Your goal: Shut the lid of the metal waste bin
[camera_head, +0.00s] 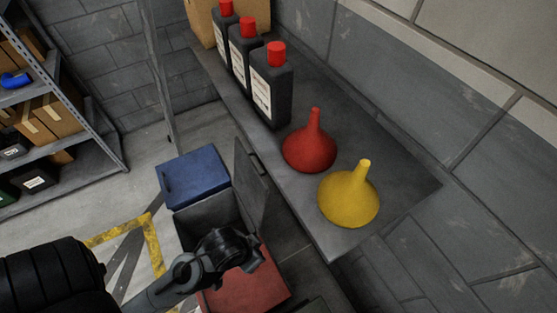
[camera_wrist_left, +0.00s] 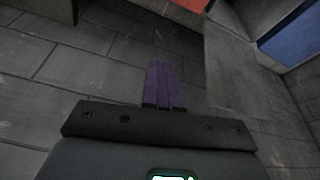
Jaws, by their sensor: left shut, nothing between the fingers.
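The metal waste bin (camera_head: 200,222) is the grey one between a blue and a red bin in the head view. Its lid (camera_head: 251,182) stands open, about upright, on the side towards the shelf. My left gripper (camera_head: 243,252) is over the bins near the red one, and hides part of the metal bin. In the left wrist view its purple fingers (camera_wrist_left: 164,86) are shut together with nothing between them. A smooth grey panel (camera_wrist_left: 232,62) beside them looks like the lid; I cannot tell whether they touch. My right gripper is not in view.
The blue bin (camera_head: 195,176) and red bin (camera_head: 250,283) flank the metal bin. A grey wall shelf (camera_head: 395,185) overhangs close to the lid, carrying a red funnel (camera_head: 308,150), a yellow funnel (camera_head: 348,198) and black bottles (camera_head: 271,88). A storage rack (camera_head: 85,165) stands at left.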

